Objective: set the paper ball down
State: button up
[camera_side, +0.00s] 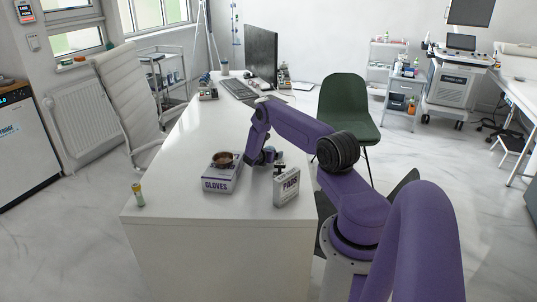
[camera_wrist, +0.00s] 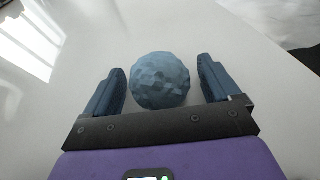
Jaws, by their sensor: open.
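The paper ball (camera_wrist: 160,80) is blue-grey and crumpled. In the wrist view it sits between the two dark blue fingers of my gripper (camera_wrist: 160,88), with a visible gap on each side. The white desk top (camera_wrist: 225,60) shows behind it; I cannot tell for certain whether the ball touches the desk. In the side view my gripper (camera_side: 262,157) is low over the desk, just right of the gloves box, and the ball is hard to make out there.
A gloves box (camera_side: 221,178) with a brown bowl (camera_side: 224,160) on it stands left of my gripper. A pads box (camera_side: 287,187) stands to the right and nearer. A small vial (camera_side: 138,195) is at the desk's front left. A keyboard (camera_side: 238,89) and monitor (camera_side: 261,52) are farther back.

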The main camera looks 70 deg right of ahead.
jog(key=shift+r, duration=0.2)
jog(key=v, duration=1.2)
jog(key=shift+w, duration=0.1)
jog(key=a+r+m+y, duration=0.2)
jog(key=a+r, duration=0.4)
jog(key=a, duration=0.4)
jog(key=a+r+m+t+y, duration=0.1)
jog(key=a+r, duration=0.4)
jog(key=a, duration=0.4)
jog(key=a+r+m+y, duration=0.2)
jog(key=a+r, duration=0.4)
jog(key=a, duration=0.4)
jog(key=s+a+r+y, duration=0.3)
jog(key=s+a, duration=0.6)
jog(key=s, duration=0.4)
jog(key=s+a+r+y, duration=0.2)
jog(key=s+a+y, duration=0.3)
jog(key=s+a, duration=0.4)
jog(key=s, duration=0.4)
jog(key=shift+s+r+g+y, duration=0.4)
jog(key=shift+a, duration=0.1)
